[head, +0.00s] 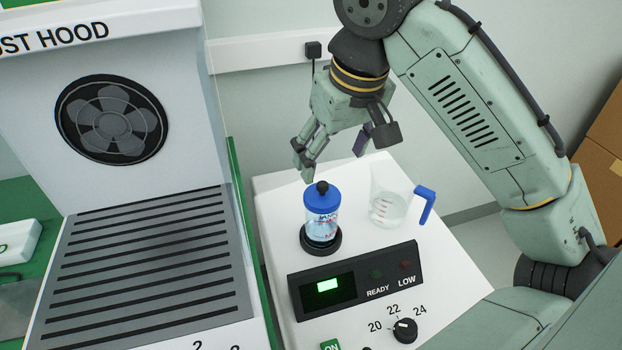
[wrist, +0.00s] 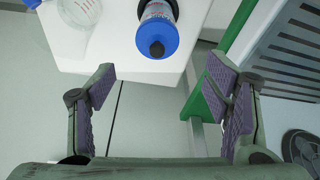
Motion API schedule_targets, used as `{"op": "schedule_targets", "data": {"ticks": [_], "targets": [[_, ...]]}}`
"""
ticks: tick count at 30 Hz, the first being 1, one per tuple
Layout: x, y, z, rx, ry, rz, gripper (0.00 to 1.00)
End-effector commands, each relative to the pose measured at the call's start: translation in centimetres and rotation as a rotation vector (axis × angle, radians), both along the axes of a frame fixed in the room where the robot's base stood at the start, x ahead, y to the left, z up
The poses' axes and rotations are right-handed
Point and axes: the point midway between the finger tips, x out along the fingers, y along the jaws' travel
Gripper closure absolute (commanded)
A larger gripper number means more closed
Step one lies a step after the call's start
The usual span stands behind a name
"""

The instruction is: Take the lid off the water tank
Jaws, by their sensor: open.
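The water tank (head: 321,224) is a small clear cylinder with a label, standing upright in a dark round base on the white unit. Its blue lid (head: 316,203) with a black knob (head: 322,187) is on top. In the wrist view the lid (wrist: 150,31) and knob (wrist: 157,49) show at the top middle, beyond the fingertips. My gripper (head: 332,154) is open and empty, above and behind the tank in the head view. Its purple-padded fingers are spread wide in the wrist view (wrist: 160,82) and do not touch the lid.
A clear measuring jug (head: 388,208) with a blue handle stands just right of the tank. A control panel (head: 352,280) with a lit green display lies in front. The dust hood (head: 150,265) and a green edge (head: 243,200) are at the left.

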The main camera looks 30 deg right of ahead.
Motion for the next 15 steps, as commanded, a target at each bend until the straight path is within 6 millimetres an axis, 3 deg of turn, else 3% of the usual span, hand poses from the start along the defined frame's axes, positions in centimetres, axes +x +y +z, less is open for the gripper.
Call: {"op": "schedule_targets", "data": {"ticks": [6,15], "targets": [[0.9,0.0,-3.3,0.003,0.000,0.002,0.29],[2.0,-0.3,-5.7,0.001,0.001,0.000,0.29]]}}
